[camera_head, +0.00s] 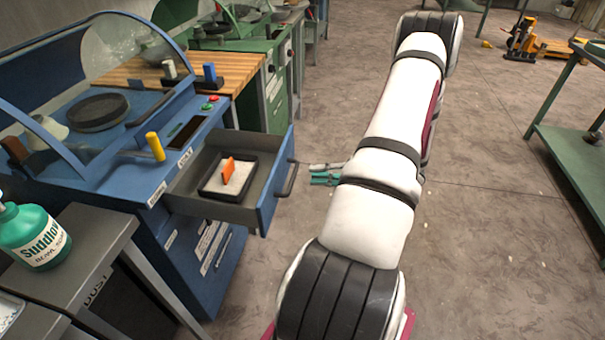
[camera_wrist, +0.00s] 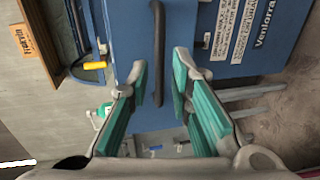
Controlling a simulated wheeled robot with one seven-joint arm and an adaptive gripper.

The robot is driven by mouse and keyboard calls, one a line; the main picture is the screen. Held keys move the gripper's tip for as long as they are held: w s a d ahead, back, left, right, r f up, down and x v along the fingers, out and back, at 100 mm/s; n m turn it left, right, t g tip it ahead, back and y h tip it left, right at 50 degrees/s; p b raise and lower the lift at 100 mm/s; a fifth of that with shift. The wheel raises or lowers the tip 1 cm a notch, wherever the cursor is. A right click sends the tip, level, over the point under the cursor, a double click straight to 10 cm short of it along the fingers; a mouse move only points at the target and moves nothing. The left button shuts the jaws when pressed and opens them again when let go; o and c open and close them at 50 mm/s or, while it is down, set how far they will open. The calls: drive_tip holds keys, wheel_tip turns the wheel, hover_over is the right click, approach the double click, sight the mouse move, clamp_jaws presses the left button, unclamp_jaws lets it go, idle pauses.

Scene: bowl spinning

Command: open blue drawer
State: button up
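The blue drawer (camera_head: 267,205) is pulled out from the blue bench, with its grey inside showing. A dark bar handle (camera_head: 288,180) is on its front. A black tray (camera_head: 212,190) with white contents and an orange piece (camera_head: 227,171) lies inside. My gripper (camera_head: 318,175) is just right of the handle, its teal fingers apart from it. In the wrist view, my gripper (camera_wrist: 160,82) is open and empty. The handle (camera_wrist: 158,50) appears between and beyond the fingertips, not gripped.
The blue bench (camera_head: 150,190) carries a dark round wheel (camera_head: 98,112) under a clear guard and a yellow knob (camera_head: 155,146). A green bottle (camera_head: 35,236) stands on a dark table at the left. A green table (camera_head: 570,150) is at the right.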

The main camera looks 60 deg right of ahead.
drive_tip(key=shift+v, duration=2.25)
drive_tip(key=w+a+r+n+g+y+p, duration=0.1)
drive_tip(key=w+a+r+n+g+y, duration=0.1)
drive_tip(key=w+a+r+n+g, duration=0.4)
drive_tip(key=w+a+r+n+g+y+p, duration=0.2)
drive_tip(key=w+a+r+n, duration=0.1)
drive_tip(key=a+r+n, duration=0.65)
drive_tip(key=s+a+r+n+g+h+p, duration=0.25)
drive_tip(key=a+r+n+g, duration=0.25)
drive_tip(key=a+r+n, duration=0.75)
drive_tip(key=s+a+r+n+t+h+p, duration=0.1)
drive_tip(key=s+a+r+n+h+p, duration=0.1)
drive_tip(key=n, duration=0.9)
drive_tip(key=s+a+r+n+t+h+p, duration=0.1)
drive_tip(key=s+a+r+n+h, duration=0.4)
drive_tip(key=n, duration=0.6)
drive_tip(key=s+a+r, duration=0.1)
drive_tip(key=s+a, duration=0.1)
drive_tip(key=a, duration=0.1)
drive_tip(key=shift+s+a+r+t+p, duration=0.25)
drive_tip(key=shift+s+a+t+p, duration=0.05)
drive_tip(key=shift+s+a+p, duration=0.1)
